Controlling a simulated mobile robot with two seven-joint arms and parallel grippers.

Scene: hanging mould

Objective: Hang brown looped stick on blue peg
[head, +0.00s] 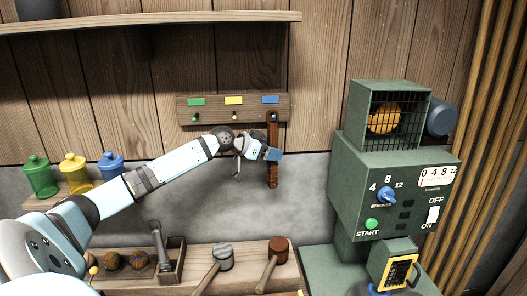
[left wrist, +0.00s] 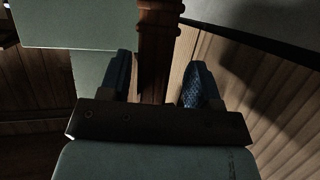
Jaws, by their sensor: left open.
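The brown looped stick (head: 272,160) hangs upright at the blue peg (head: 274,116), under the blue label on the wall board. Its top lies at the peg; I cannot make out the loop clearly. My left gripper (head: 275,155) is at the stick's middle. In the left wrist view the stick (left wrist: 157,50) passes between the two blue fingers (left wrist: 157,85), which stand apart from it with a gap on the right side. The left gripper is open. My right gripper is not in view.
The wall board (head: 183,109) also has green and yellow labels with pegs. A green machine (head: 350,175) stands to the right. Mallets (head: 276,252) and a wooden box (head: 178,262) lie on the bench below. Colored jars (head: 74,172) stand at left.

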